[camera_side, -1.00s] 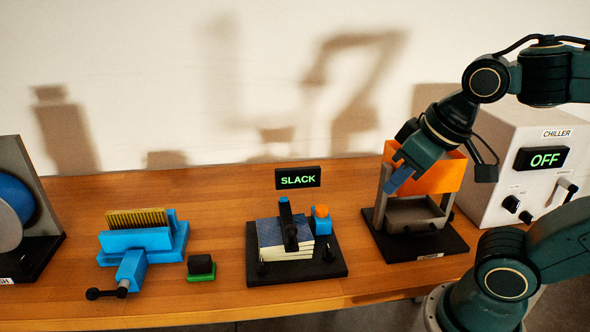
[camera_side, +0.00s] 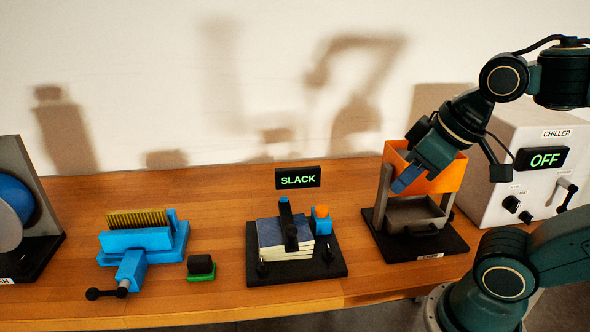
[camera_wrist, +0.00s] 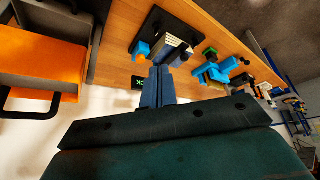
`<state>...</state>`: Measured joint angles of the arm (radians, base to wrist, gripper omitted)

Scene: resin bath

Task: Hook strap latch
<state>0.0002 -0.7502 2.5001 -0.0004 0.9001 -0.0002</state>
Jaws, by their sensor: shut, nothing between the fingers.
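The strap fixture is a black base (camera_side: 325,268) with a stack of pale blocks with a blue-grey top (camera_side: 270,233). A black strap (camera_side: 290,232) with a blue end crosses the stack. A blue latch block with an orange top (camera_side: 321,218) stands right of it. The sign above reads SLACK (camera_side: 298,178). Whether strap and latch touch is hard to tell. My gripper (camera_side: 401,186) is shut and empty, in front of the orange bin, right of the fixture and above it. In the wrist view its blue fingers (camera_wrist: 158,88) are together, with the stack (camera_wrist: 175,47) beyond them.
The orange bin (camera_side: 440,176) on a grey stand is close behind my gripper. The chiller box (camera_side: 500,145), reading OFF, stands at the far right. A blue vise (camera_side: 135,240) and a small black-and-green block (camera_side: 201,268) are left of the fixture. Wood between fixture and bin stand is clear.

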